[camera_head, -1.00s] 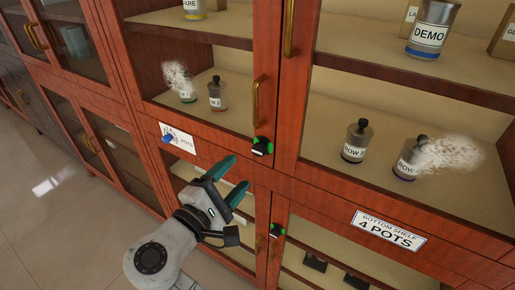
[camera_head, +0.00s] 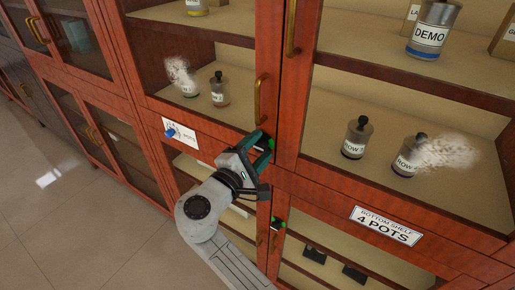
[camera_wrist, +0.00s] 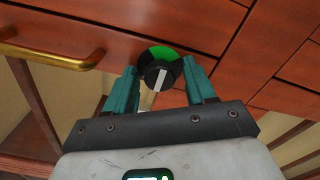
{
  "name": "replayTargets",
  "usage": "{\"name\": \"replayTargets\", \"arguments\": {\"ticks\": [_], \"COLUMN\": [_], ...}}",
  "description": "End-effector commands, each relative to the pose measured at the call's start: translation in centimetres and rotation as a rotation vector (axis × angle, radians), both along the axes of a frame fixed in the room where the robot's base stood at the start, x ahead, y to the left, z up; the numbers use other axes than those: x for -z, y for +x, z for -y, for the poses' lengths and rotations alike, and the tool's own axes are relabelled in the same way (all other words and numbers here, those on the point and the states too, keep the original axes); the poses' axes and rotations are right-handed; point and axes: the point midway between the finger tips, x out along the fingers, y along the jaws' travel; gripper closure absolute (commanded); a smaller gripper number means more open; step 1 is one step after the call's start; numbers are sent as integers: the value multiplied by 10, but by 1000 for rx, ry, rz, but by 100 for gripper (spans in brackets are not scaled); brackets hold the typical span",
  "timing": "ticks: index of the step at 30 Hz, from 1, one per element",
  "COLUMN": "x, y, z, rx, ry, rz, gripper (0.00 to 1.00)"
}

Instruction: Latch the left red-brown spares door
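The left red-brown door (camera_head: 190,115) stands at the left of the centre seam in the head view, with a brass handle (camera_head: 259,98) near its right edge. At its lower right corner is a round latch knob (camera_wrist: 156,76), black with a pale pointer and a green surround. My gripper (camera_wrist: 162,88) is open in the wrist view, its two green fingers on either side of the knob, with gaps visible between fingers and knob. In the head view my gripper (camera_head: 260,145) is at the door's lower right corner and mostly hides the knob.
A second green-marked knob (camera_head: 278,223) sits below on the lower doors. Pots, two with whitish plumes, stand behind the glass. Tiled floor (camera_head: 100,225) is clear at left.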

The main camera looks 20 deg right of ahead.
Motion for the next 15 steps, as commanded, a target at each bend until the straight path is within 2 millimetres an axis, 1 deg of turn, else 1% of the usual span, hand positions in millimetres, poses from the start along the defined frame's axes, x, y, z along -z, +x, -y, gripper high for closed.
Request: {"name": "replayTargets", "arguments": {"ticks": [1, 2, 15], "x": [0, 0, 0], "y": [0, 0, 0], "z": [0, 0, 0], "rx": [0, 0, 0], "ry": [0, 0, 0], "rz": [0, 0, 0], "gripper": [50, 53, 95]}}
